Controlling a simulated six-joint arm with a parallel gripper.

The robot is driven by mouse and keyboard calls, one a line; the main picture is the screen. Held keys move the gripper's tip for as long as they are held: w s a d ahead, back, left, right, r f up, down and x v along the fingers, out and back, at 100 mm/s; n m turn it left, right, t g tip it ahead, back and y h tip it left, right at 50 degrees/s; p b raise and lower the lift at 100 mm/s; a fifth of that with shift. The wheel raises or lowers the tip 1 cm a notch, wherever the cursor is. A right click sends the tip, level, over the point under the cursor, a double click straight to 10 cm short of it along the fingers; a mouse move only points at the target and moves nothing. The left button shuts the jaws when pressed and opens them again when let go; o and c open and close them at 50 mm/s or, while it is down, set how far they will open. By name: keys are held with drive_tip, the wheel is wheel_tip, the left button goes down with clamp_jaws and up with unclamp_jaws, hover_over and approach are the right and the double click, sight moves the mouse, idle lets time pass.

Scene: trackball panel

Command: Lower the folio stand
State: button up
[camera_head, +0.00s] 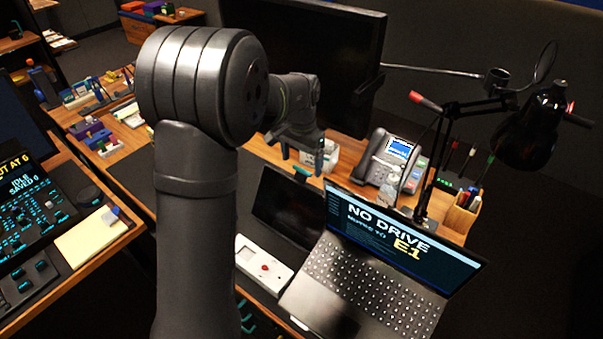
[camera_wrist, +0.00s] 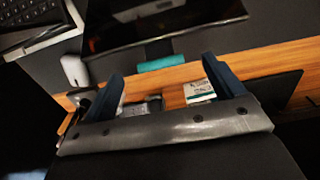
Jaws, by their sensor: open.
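A dark flat panel, which looks like the folio (camera_head: 290,207), stands tilted left of the laptop in the head view. A small teal-green piece (camera_head: 302,172) shows at its upper edge. In the wrist view the dark panel (camera_wrist: 130,30) is at the top, with the teal piece (camera_wrist: 168,63) below it on a dark support. My gripper (camera_head: 302,158) is open and empty, close behind the panel's upper edge. In the wrist view the teal piece lies between and just beyond the fingertips (camera_wrist: 162,72). I cannot tell whether they touch it. The support's back is mostly hidden.
An open laptop (camera_head: 365,280) stands right of the panel and a white device with a red button (camera_head: 262,265) in front. Behind are a desk phone (camera_head: 390,160), a black lamp (camera_head: 530,125) and a large monitor (camera_head: 330,60). A white box (camera_head: 331,155) is near my gripper.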

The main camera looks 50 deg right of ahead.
sight(302, 170)
wheel_tip(302, 170, down, 5)
drive_tip(key=shift+f, duration=0.15)
drive_tip(key=c, duration=1.3)
